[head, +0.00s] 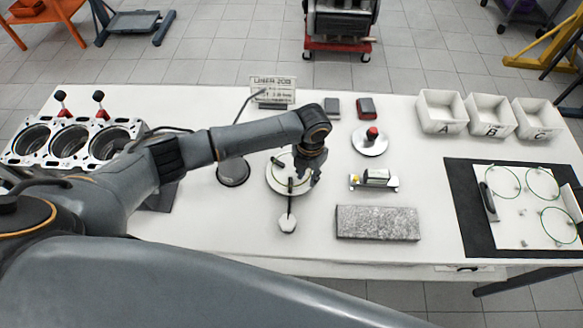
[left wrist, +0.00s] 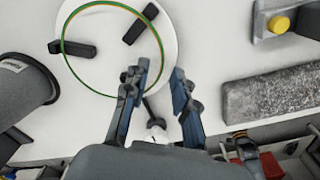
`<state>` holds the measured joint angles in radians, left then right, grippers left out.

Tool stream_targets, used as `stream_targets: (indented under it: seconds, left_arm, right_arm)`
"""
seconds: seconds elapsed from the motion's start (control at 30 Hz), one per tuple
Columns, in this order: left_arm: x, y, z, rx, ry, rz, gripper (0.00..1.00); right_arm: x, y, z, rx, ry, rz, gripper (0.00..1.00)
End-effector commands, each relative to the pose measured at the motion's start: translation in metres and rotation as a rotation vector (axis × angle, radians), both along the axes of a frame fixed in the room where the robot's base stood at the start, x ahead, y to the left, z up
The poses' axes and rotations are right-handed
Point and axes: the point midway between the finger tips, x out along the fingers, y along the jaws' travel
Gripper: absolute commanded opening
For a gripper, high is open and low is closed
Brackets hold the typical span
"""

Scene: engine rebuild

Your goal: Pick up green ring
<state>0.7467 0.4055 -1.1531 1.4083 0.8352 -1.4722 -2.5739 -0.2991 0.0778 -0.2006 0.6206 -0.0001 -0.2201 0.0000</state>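A thin green ring (left wrist: 67,28) with a yellowish edge lies on a round white plate (left wrist: 90,22) with black pads, in the left wrist view. The plate also shows in the head view (head: 274,186), partly hidden by my left gripper (head: 305,178). In the left wrist view, my left gripper (left wrist: 159,74) is open and empty. Its fingertips are by the ring's lower right edge, which passes partly behind the left finger. I cannot tell the height of the fingers above the plate. My right gripper is not in view.
Several green rings lie on a white board (head: 508,228) on a black mat at right. A grey stone block (head: 378,222) and a small yellow-ended device (head: 374,180) stand right of the plate. White bins (head: 441,111) stand at back right; an engine head (head: 70,142) lies left.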

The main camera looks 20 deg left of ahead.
Motion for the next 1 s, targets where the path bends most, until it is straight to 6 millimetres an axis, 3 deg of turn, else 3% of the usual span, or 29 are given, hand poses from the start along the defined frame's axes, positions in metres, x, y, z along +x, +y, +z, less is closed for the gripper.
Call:
stream_targets:
  seconds: [0.03,0.1,0.63,0.83,1.0]
  left_arm:
    - [0.000,0.000,0.000,0.000,0.000,0.000,0.14]
    - [0.000,0.000,0.000,0.000,0.000,0.000,0.00]
    - [0.000,0.000,0.006,0.000,0.000,0.000,0.00]
    - [0.001,0.000,0.029,0.000,-0.001,0.001,0.00]
    - [-0.009,0.000,0.056,0.000,0.002,-0.001,0.00]
  right_arm:
    - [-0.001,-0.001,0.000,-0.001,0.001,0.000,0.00]
    - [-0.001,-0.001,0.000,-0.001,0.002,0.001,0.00]
    - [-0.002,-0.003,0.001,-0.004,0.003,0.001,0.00]
    - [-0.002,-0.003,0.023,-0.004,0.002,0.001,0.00]
    - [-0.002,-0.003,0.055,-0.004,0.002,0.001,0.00]
